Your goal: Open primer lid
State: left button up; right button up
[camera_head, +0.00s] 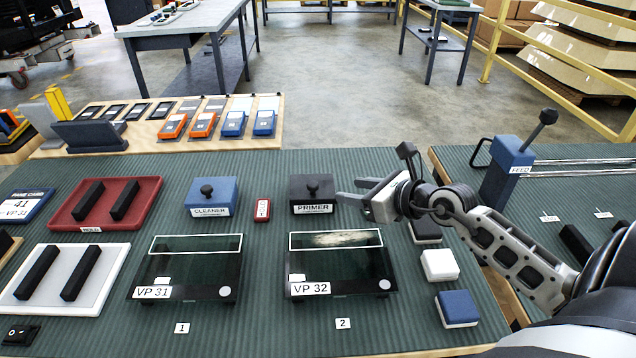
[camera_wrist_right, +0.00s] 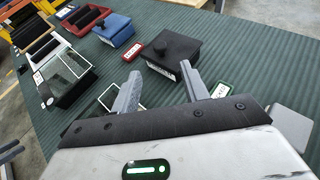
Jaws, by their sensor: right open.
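The primer box (camera_head: 313,207) is a dark box with a black lid and a round black knob (camera_head: 312,187), labelled PRIMER on its front. Its lid is on. My right gripper (camera_head: 345,195) is open and empty just right of the box, with its fingers pointing left towards it. In the right wrist view the primer box (camera_wrist_right: 170,58) lies just ahead of the open fingers (camera_wrist_right: 172,92), apart from them. My left gripper is not in view.
A blue cleaner box (camera_head: 211,204) with a knob stands to the left, with a small red tag (camera_head: 262,210) between. Glass-topped cases VP 31 (camera_head: 187,262) and VP 32 (camera_head: 340,268) lie in front. White (camera_head: 440,265) and blue (camera_head: 457,306) blocks sit at right.

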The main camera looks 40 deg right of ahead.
aim_at(313, 184)
jog(key=x, duration=1.1)
jog(key=shift+a, duration=0.1)
jog(key=shift+w+r, duration=0.1)
grip_shut()
